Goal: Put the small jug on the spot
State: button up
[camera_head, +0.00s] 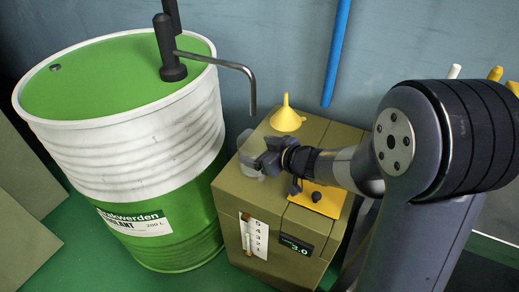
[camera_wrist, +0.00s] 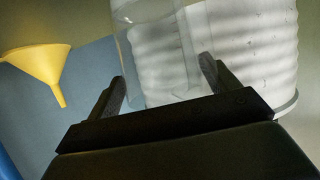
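The small jug (camera_head: 246,150) is clear and hard to see in the head view, at the left edge of the olive cart top (camera_head: 230,185). In the wrist view the clear jug (camera_wrist: 160,50) fills the space ahead of and between my fingers. My gripper (camera_head: 264,157) is level with it, coming from the right. Its two fingers (camera_wrist: 162,85) are spread, one towards each side of the jug. A firm grip does not show. A yellow square (camera_head: 322,199) lies on the cart top, under my wrist; I cannot tell whether it is the spot.
A yellow funnel (camera_head: 286,118) stands behind my gripper on the cart. A green and white drum (camera_head: 140,150) stands close on the left, its pump spout (camera_head: 250,85) bending down near the jug. A blue pole (camera_head: 336,52) is at the back. Small dark knobs (camera_head: 296,188) stand by the yellow square.

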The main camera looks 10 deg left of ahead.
jog(key=o, duration=0.4)
jog(key=shift+c, duration=0.2)
jog(key=shift+r, duration=0.3)
jog(key=p+v, duration=0.4)
jog(key=v, duration=0.8)
jog(key=shift+s+f, duration=0.1)
jog(key=shift+f, duration=0.05)
